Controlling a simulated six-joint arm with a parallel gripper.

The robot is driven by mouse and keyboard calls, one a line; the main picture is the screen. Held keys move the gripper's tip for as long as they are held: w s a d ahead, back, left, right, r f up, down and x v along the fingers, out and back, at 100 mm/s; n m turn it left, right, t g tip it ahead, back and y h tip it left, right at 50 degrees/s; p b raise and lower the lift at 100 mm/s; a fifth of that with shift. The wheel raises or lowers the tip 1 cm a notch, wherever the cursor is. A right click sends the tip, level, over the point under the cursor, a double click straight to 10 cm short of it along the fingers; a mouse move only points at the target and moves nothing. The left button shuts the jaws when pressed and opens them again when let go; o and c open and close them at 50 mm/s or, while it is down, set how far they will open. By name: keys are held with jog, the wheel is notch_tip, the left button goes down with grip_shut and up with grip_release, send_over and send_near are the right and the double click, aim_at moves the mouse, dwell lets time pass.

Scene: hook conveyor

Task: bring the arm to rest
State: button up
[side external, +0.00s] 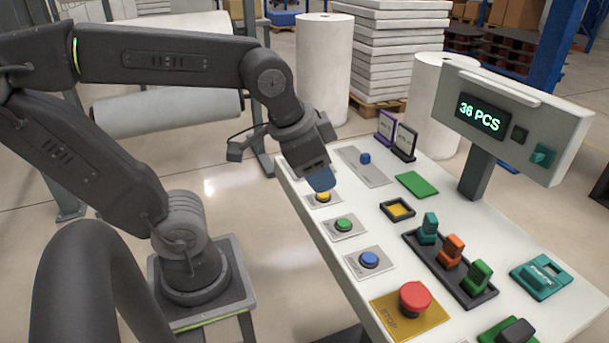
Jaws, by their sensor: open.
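My gripper (320,180) is at the end of my dark grey arm, over the far left part of the white control table (372,215). It points down and a little to the right, above the yellow button (323,197). A blue part shows at its tip. The jaws are small in this view and no object shows between them. I cannot tell the exact gap between the gripper tip and the table.
Green (344,224) and blue (369,259) buttons and a red stop button (415,297) line the near edge. A black tray (425,255) holds teal, orange and green pieces. A display (480,116) reading "36 PCS" stands at the back right. White rolls (322,60) stand behind.

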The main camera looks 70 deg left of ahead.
jog(key=shift+s+f+n+t, duration=0.15)
jog(key=shift+s+f+n, duration=0.15)
jog(key=shift+s+n, duration=0.3)
jog(key=shift+s+f+n+t, duration=0.15)
jog(key=shift+s+f+n, duration=0.15)
jog(key=shift+s+n, duration=0.3)
